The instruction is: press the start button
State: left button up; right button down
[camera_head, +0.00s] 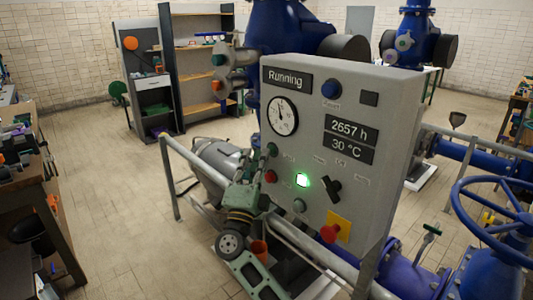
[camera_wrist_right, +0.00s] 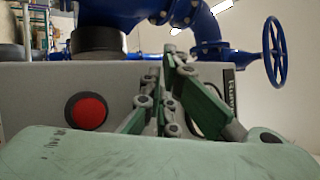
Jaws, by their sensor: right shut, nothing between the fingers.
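A grey control panel (camera_head: 375,95) fills the middle of the head view, and its sign reads "Running". A button glowing green (camera_head: 302,180) sits low on its face, between a red button (camera_head: 270,177) and a black rotary switch (camera_head: 333,188). The button labels are too small to read. My right gripper (camera_head: 262,165) is at the panel's left side, by the red button. In the right wrist view its green fingers (camera_wrist_right: 165,105) are shut and empty in front of the panel face, with a red button (camera_wrist_right: 87,110) beside them. Whether they touch the panel cannot be told. My left gripper is out of view.
A red emergency knob (camera_head: 330,233) on a yellow plate and a grey button (camera_head: 299,205) sit low on the panel. Metal rails (camera_head: 190,155) run beside it. A blue handwheel (camera_head: 495,210) and blue pipes stand right. Open floor lies left, before a workbench (camera_head: 45,190).

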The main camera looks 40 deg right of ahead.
dwell(0.4)
jog(key=shift+s+a, duration=0.1)
jog(key=shift+a, duration=0.15)
jog(key=a, duration=0.6)
jog(key=shift+s, duration=0.25)
dwell(0.9)
